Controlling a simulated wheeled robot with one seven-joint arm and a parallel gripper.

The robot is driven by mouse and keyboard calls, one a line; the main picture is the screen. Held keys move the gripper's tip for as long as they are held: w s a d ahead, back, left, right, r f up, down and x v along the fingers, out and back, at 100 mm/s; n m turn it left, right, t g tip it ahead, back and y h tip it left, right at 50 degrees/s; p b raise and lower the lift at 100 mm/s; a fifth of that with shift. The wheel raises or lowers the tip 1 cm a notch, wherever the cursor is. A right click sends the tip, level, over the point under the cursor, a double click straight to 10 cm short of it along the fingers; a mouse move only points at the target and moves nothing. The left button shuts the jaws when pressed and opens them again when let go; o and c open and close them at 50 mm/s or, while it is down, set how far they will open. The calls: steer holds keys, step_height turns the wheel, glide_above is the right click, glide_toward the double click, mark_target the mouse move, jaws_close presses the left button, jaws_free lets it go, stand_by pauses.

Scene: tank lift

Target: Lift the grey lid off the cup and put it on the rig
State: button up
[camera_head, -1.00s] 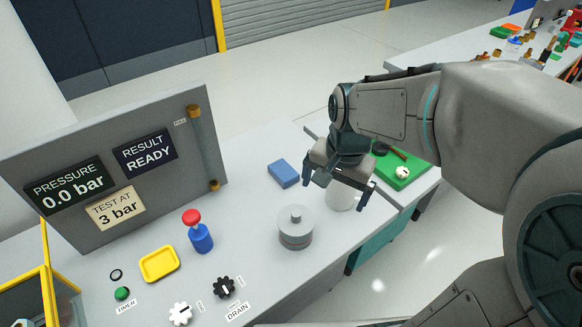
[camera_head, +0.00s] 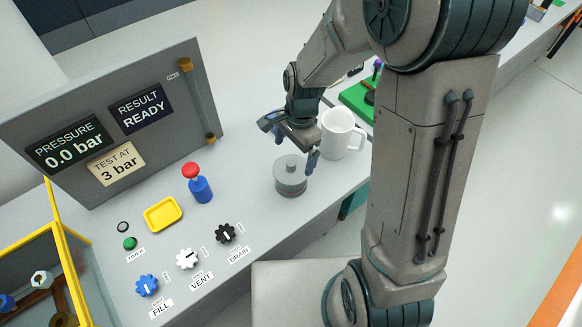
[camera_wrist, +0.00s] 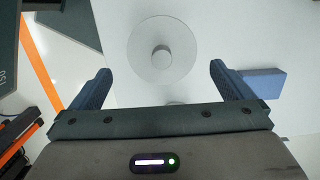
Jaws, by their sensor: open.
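The grey lid (camera_head: 290,163), a round disc with a small knob, tops a short grey cylinder with a darker band low on its side. It stands upright on the bench. In the wrist view the lid (camera_wrist: 148,62) shows from above, its knob between the lines of the two fingers. My gripper (camera_head: 291,141) is open and empty, just behind and above the lid, apart from it. The test rig's grey panel (camera_head: 60,118) reads 0.0 bar and READY.
A blue block (camera_wrist: 264,83) lies beside my right finger in the wrist view. A red-topped blue plunger (camera_head: 201,188), a yellow tray (camera_head: 163,214) and black (camera_head: 225,233), white (camera_head: 187,258) and blue (camera_head: 147,285) knobs stand left. A green board (camera_head: 357,104) lies behind the mug.

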mark_target(291, 163)
steer(key=shift+s+a+f+p, duration=0.1)
steer(key=shift+a+f+p, duration=0.1)
steer(key=shift+f, duration=0.7)
steer(key=shift+w+a+f+p, duration=0.1)
steer(key=shift+f+p, duration=0.1)
steer(key=shift+f, duration=0.7)
steer(key=shift+s+a+f+p, duration=0.1)
steer(key=shift+f+p, duration=0.1)
steer(key=shift+f, duration=0.7)
steer(key=c, duration=0.7)
